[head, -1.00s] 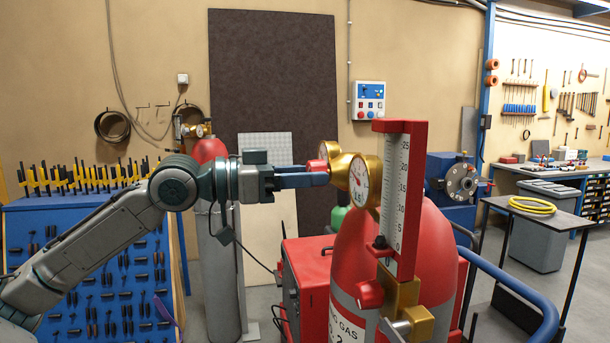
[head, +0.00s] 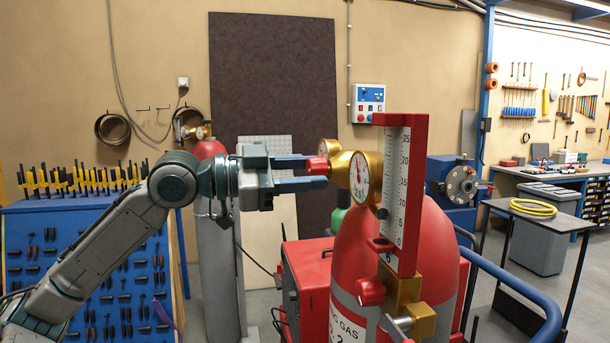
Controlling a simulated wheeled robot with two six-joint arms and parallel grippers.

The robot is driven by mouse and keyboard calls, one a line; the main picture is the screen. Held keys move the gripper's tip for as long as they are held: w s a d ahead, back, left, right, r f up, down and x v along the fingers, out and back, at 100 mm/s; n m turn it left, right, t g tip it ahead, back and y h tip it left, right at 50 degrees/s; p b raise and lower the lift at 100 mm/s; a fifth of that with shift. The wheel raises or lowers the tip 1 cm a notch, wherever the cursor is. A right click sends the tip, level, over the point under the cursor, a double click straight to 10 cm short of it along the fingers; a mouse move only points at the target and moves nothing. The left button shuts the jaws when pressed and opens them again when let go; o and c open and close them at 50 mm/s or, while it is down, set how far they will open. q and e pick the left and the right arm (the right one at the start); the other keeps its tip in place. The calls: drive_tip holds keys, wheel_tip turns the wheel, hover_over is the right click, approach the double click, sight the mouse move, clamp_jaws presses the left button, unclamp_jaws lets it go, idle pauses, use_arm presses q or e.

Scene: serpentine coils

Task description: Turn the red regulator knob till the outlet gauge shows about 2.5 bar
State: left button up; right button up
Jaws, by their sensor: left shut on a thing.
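The red regulator knob (head: 317,166) sits at the left end of the brass regulator (head: 343,162), on top of the red gas cylinder (head: 350,240). My left gripper (head: 312,172) reaches in from the left, shut on the knob, one blue finger above the other. A white round gauge (head: 361,178) faces me on the regulator; its needle looks near upright, but the figures are too small to read. A second gauge (head: 323,149) behind the knob is mostly hidden. My right gripper is out of view.
A red-framed flow scale (head: 405,180) stands close right of the gauge, with a dark marker (head: 382,213) beside it. A blue rail (head: 510,285) curves at the right. A blue tool rack (head: 85,265) stands at the left, another cylinder (head: 218,260) behind my arm.

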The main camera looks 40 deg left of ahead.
use_arm(q)
drive_tip(key=shift+m, duration=0.3)
drive_tip(key=o, duration=1)
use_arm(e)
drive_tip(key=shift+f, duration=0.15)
use_arm(q)
drive_tip(key=shift+s+a+f+b, duration=0.1)
drive_tip(key=shift+f+b, duration=0.05)
drive_tip(key=shift+b, duration=0.2)
drive_tip(key=b+v, duration=1)
drive_tip(key=b, duration=0.1)
drive_tip(key=shift+s+a+r+b, duration=0.15)
drive_tip(key=shift+s+r+b, duration=0.05)
drive_tip(key=shift+s+b, duration=0.1)
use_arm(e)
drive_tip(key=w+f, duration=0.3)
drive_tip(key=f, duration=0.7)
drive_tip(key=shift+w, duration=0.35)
